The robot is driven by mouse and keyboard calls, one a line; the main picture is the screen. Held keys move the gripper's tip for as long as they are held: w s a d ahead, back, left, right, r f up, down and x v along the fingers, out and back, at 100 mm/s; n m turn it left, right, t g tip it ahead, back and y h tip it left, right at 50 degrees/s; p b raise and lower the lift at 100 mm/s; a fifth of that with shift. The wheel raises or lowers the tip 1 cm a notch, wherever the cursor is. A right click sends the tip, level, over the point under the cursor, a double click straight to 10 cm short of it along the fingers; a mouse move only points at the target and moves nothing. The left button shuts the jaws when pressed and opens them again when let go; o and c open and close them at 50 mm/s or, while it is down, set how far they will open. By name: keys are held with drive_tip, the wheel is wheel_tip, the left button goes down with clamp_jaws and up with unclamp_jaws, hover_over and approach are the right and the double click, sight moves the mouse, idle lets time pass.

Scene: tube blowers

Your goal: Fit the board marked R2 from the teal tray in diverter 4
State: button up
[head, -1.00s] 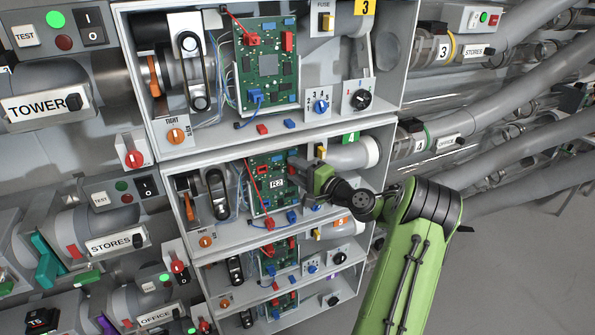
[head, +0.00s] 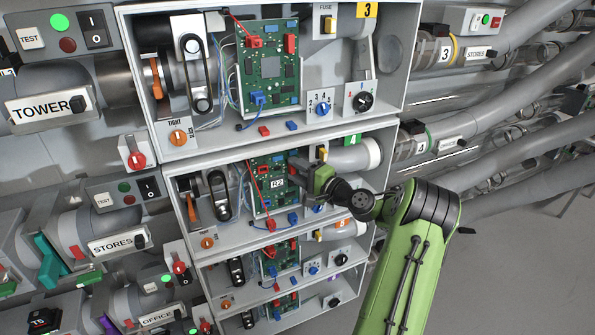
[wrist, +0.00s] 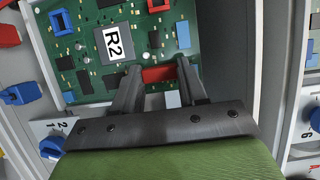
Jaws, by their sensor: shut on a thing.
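My gripper (head: 308,178) reaches in from the right. In the wrist view my gripper (wrist: 160,72) is shut on the board at a red block on its edge, one finger on each side. A loose red plug (wrist: 8,36) and blue plug (wrist: 22,94) lie beside the board. Whether the board is fully seated cannot be told.
The diverter 3 box (head: 190,150) is directly above, with its own wired board (head: 268,75). More boxes with boards (head: 280,258) are below. A knob panel (wrist: 50,140) and the box's side wall (wrist: 228,60) are close to my gripper. A teal part (head: 50,262) is at lower left.

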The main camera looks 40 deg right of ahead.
drive_tip(key=shift+w, duration=0.25)
drive_tip(key=o, duration=1.2)
drive_tip(key=shift+o, duration=0.2)
drive_tip(key=shift+s, duration=0.1)
drive_tip(key=s+d, duration=0.1)
drive_tip(key=s, duration=1.4)
drive_tip(key=shift+s+d+p, duration=0.25)
drive_tip(key=shift+d+p, duration=0.15)
drive_tip(key=shift+p, duration=0.05)
